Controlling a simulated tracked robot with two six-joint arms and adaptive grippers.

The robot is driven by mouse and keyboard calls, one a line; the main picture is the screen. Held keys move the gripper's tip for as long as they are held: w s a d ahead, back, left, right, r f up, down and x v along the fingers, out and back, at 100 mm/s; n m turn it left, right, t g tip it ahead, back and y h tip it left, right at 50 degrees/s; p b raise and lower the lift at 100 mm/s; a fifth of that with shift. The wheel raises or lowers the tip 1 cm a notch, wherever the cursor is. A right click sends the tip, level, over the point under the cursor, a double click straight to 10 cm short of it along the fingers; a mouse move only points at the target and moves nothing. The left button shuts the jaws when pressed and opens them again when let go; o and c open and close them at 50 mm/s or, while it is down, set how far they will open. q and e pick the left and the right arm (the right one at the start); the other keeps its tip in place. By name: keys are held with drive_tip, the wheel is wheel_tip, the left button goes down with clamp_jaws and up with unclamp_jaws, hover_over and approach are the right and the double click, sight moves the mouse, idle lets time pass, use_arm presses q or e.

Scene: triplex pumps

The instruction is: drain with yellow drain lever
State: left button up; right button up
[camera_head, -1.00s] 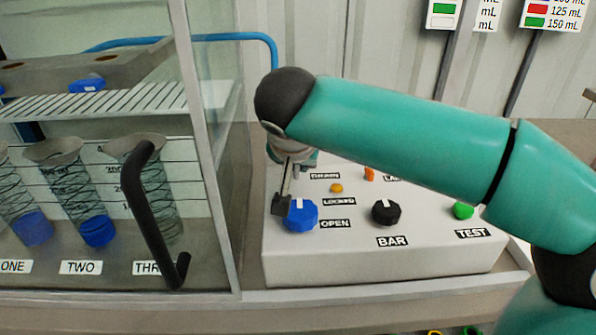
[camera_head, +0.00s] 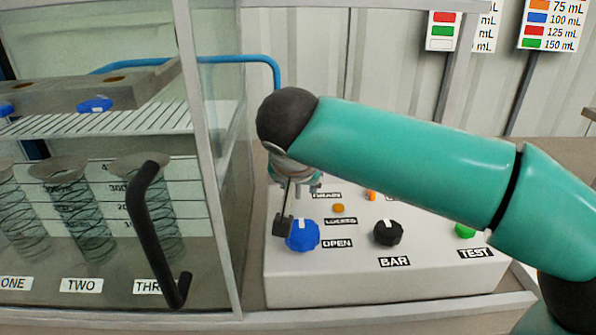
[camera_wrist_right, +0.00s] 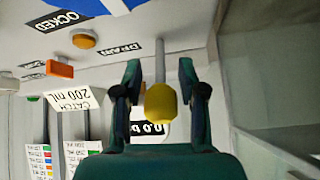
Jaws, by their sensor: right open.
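The yellow drain lever's knob (camera_wrist_right: 160,103) on a grey rod sits between the two open fingers of my right gripper (camera_wrist_right: 163,90) in the wrist view. I cannot tell whether the fingers touch it. In the head view my right gripper (camera_head: 284,226) reaches down over the left side of the white control box (camera_head: 350,285), and my arm hides the lever. A DRAIN label (camera_head: 327,195) shows beside it. Glass cylinder ONE (camera_head: 18,215), cylinder TWO (camera_head: 82,210) and cylinder THREE (camera_head: 155,205) show no blue liquid. My left gripper is out of view.
A blue knob (camera_head: 302,236) by the OPEN label lies close to the gripper. A black BAR knob (camera_head: 388,232), a green TEST button (camera_head: 465,230) and a small orange-yellow lamp (camera_head: 338,208) are also on the box. The cabinet's dark door handle (camera_head: 145,225) stands out at left.

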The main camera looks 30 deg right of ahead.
drive_tip(key=v, duration=1.1)
drive_tip(key=shift+a, duration=0.2)
drive_tip(key=shift+s+r, duration=0.1)
